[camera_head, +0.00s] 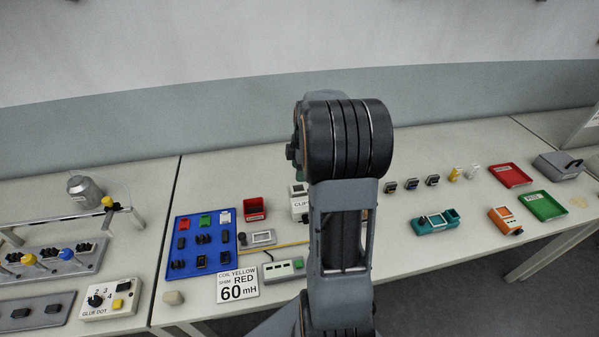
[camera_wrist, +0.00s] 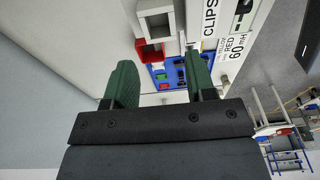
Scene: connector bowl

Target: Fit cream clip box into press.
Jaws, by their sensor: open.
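A pale box behind a sign starting "CLIP" (camera_head: 300,203) stands just left of my arm in the head view; it is partly hidden. In the wrist view a pale, open-fronted box (camera_wrist: 155,12) stands at the top, beside the CLIPS sign (camera_wrist: 209,22). I cannot tell for sure which thing is the cream clip box or which is the press. My gripper (camera_wrist: 160,62) has two green fingers spread wide, with nothing between them. It hangs above the bench near the red bin, apart from it. In the head view my arm hides most of it.
A red bin (camera_head: 255,208), a blue board (camera_head: 200,240) with several parts and a grey-green device (camera_head: 284,269) stand left of my arm. A teal fixture (camera_head: 435,221), an orange device (camera_head: 505,221), a red tray (camera_head: 510,175) and a green tray (camera_head: 543,206) lie right.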

